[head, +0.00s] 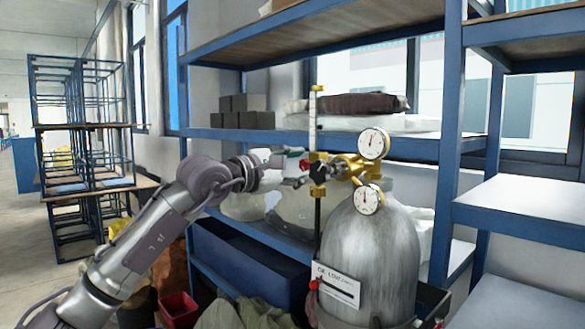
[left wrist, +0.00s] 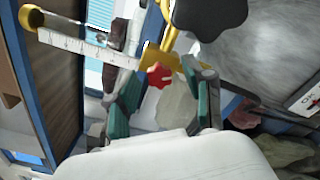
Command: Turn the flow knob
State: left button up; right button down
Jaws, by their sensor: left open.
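A small red knob (head: 304,165) sits at the foot of the upright flow tube (head: 316,112) on the brass regulator (head: 345,167). In the left wrist view the red knob (left wrist: 158,76) lies between the fingertips, just beyond them. My left gripper (head: 292,168) is open, just left of the knob; its two green-padded fingers (left wrist: 163,98) stand apart on either side of it. I cannot tell whether either finger touches it. The regulator sits on top of a grey gas cylinder (head: 368,255). My right gripper is not in view.
Two round gauges, an upper one (head: 373,143) and a lower one (head: 368,199), are on the regulator. A dark knob (left wrist: 208,15) is close above the fingers in the wrist view. A blue shelf rack (head: 420,150) stands behind, and a red bin (head: 179,309) is on the floor.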

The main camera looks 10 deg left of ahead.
pick_arm(q)
jog(key=v, duration=1.2)
jog(key=shift+w+f, duration=0.1)
